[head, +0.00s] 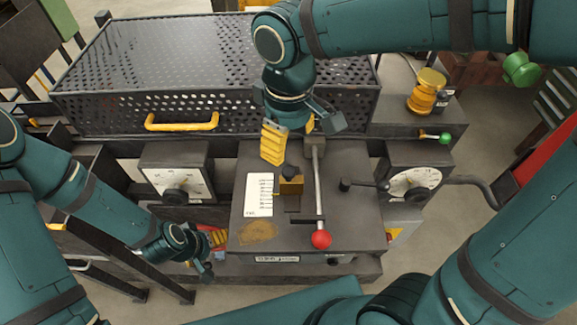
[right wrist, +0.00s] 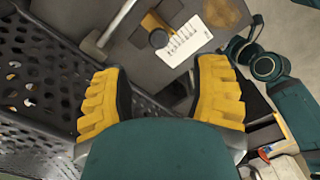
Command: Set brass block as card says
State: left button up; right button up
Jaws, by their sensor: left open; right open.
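The brass block (head: 291,187), with a dark round knob (head: 291,172) on top, sits on the dark machine top, beside the right edge of a white card (head: 259,196). The card bears a column of marks too small to read. The block (right wrist: 149,22) and card (right wrist: 186,41) also show in the right wrist view. My right gripper (head: 288,142) is open and empty, just behind the block and apart from it; its fingers (right wrist: 162,85) frame bare surface in the wrist view. My left gripper (head: 214,245) is open at the machine's front left, away from the block.
A lever with a red ball (head: 321,240) runs close along the block's right. A black perforated cage (head: 215,75) with a yellow handle (head: 182,122) stands behind. Dial boxes (head: 177,181) and (head: 414,180) flank the machine top (head: 345,220). A yellow-capped post (head: 427,92) stands back right.

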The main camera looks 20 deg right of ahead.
aim_at(288, 170)
notch_tip(288, 170, down, 9)
jog(key=shift+w+b, duration=0.1)
jog(key=shift+b, duration=0.55)
jog(key=shift+o, duration=0.2)
grip_shut()
